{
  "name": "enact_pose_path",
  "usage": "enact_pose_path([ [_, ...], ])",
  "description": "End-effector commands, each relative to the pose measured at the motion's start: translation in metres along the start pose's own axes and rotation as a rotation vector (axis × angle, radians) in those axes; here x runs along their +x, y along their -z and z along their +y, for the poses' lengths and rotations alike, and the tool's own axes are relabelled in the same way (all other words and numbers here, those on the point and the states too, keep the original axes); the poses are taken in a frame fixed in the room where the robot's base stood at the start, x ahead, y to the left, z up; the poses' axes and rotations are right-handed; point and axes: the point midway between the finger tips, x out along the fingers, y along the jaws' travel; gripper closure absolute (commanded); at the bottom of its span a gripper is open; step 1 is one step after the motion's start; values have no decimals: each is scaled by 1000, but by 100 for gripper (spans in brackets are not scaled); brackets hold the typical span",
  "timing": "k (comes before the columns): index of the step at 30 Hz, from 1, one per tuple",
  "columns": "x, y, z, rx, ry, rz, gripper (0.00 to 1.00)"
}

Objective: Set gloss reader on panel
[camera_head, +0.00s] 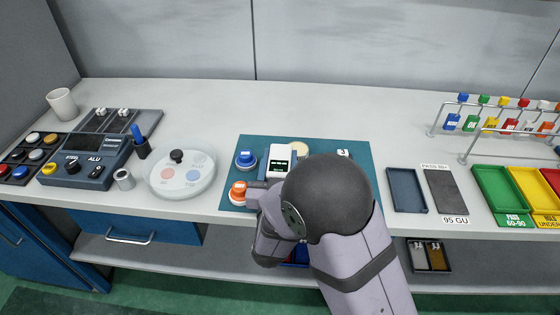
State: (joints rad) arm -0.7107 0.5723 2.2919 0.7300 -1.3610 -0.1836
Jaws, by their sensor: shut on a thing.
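The gloss reader, which I take to be the white block with a small dark display (280,160), is upright over the teal mat (325,146). My gripper (267,184) is at the near side of the reader and shut on it. My wrist and forearm hide most of the fingers and the reader's lower part, so I cannot tell whether it touches what is below. A dark grey panel (446,190) lies to the right, between labels reading PASS and 95 GU. A dark blue flat tray or plate (406,190) lies beside it.
Blue-topped (245,159) and orange-topped (239,190) pucks stand on the mat's left. A round white dish (182,174), blue control box (86,160) and cup (62,104) are further left. Green (500,196) and yellow trays and tag racks stand right. The back counter is clear.

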Motion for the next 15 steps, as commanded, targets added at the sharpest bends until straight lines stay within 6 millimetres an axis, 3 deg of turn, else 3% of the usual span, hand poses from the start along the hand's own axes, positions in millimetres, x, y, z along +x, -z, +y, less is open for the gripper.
enact_pose_path([
  [15,0,-9,0,1,0,3,91],
])
